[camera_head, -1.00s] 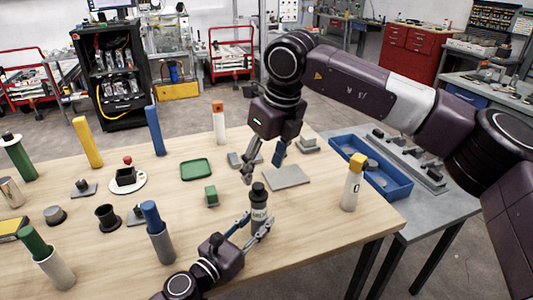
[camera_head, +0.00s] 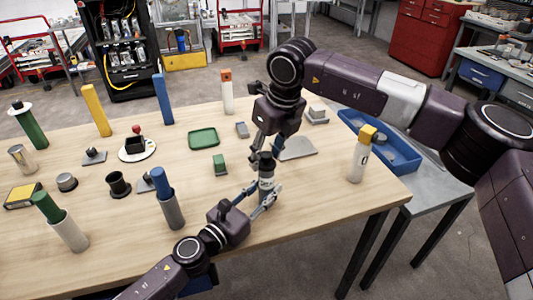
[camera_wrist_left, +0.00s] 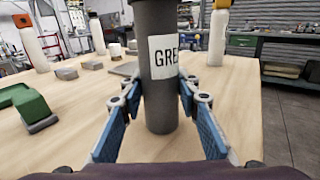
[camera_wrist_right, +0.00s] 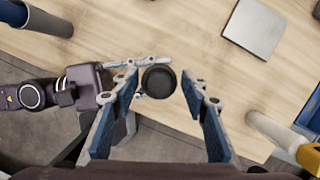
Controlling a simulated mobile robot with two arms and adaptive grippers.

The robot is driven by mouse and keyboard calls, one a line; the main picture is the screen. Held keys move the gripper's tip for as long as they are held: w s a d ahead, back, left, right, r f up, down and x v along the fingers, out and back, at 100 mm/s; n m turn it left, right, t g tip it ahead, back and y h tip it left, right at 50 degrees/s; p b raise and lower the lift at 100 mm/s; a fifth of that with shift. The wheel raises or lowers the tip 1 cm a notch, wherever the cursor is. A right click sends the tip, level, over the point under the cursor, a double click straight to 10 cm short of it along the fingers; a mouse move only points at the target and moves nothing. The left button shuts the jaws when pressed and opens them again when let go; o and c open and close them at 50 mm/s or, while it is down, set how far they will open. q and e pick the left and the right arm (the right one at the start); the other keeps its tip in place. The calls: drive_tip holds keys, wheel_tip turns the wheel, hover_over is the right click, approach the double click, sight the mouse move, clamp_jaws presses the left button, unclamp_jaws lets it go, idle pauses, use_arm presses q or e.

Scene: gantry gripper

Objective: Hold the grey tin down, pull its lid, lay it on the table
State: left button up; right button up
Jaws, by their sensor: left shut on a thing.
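The grey tin (camera_head: 266,184) stands upright on the wooden table, with a white label reading "GRE" in the left wrist view (camera_wrist_left: 163,60). My left gripper (camera_head: 264,193) is shut on its body from the near side, a finger on each side. The tin's dark round lid (camera_wrist_right: 158,82) is on top, seen from above in the right wrist view. My right gripper (camera_wrist_right: 159,78) points down over the tin, open, with its fingers on either side of the lid and gaps showing.
A flat grey plate (camera_head: 298,148) lies just behind and right of the tin. A white bottle with a yellow cap (camera_head: 358,158) stands to the right. A green block (camera_head: 219,165) and green tray (camera_head: 203,138) lie to the left. Bare table lies between the tin and the bottle.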

sight(264, 152)
drive_tip(key=c, duration=0.6)
drive_tip(key=shift+r, duration=1.55)
drive_tip(key=shift+c, duration=0.2)
drive_tip(key=shift+r, duration=1.5)
use_arm(q)
drive_tip(key=o, duration=1.2)
drive_tip(key=shift+o, duration=0.2)
drive_tip(key=v, duration=1.2)
drive_tip(key=shift+a, duration=0.1)
